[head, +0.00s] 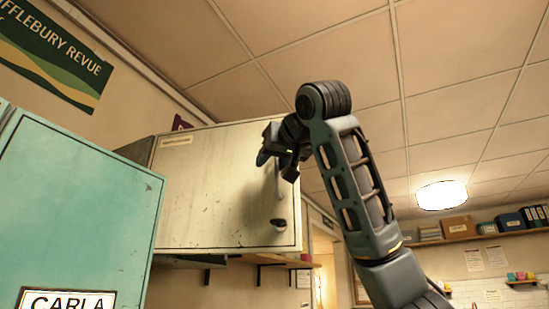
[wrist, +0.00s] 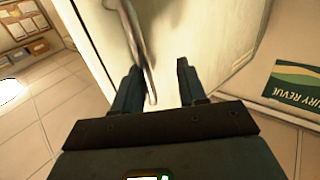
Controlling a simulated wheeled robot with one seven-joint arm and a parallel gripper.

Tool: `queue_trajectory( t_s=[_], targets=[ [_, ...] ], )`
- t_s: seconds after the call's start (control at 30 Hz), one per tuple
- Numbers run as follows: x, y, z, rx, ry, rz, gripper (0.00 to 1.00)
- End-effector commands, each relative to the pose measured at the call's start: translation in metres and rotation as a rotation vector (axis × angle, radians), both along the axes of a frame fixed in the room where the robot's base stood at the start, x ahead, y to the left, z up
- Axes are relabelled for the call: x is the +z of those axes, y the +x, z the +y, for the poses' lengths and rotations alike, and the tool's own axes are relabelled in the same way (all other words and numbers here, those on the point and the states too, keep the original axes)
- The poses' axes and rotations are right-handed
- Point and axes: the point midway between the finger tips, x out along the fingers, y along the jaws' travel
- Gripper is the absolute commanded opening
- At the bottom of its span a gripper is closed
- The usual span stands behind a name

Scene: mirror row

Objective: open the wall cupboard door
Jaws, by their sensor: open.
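The wall cupboard (head: 141,152) hangs high on the wall in the head view. Its pale, scuffed door (head: 215,190) looks shut. A vertical bar handle (head: 279,188) is near the door's right side, with a dark round fitting below it. My gripper (head: 268,153) is at the upper right of the door, near the handle's upper end. In the wrist view, my gripper (wrist: 160,78) is open, and the handle (wrist: 137,40) runs down between the fingers, closer to the left one. I cannot tell whether it touches that finger.
A teal locker (head: 80,205) with a CARLA label stands at the left front. A green banner (head: 55,50) is on the wall above. A shelf with boxes and binders (head: 470,232) is far right.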

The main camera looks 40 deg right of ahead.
Motion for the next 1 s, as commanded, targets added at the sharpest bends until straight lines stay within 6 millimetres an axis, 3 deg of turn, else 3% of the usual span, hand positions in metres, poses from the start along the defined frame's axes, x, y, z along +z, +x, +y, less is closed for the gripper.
queue_trajectory(
  t_s=[0.53, 1.0],
  targets=[
    [0.000, -0.005, 0.000, -0.003, 0.000, -0.002, 0.38],
    [-0.001, -0.065, 0.026, -0.001, 0.000, -0.002, 0.38]
  ],
)
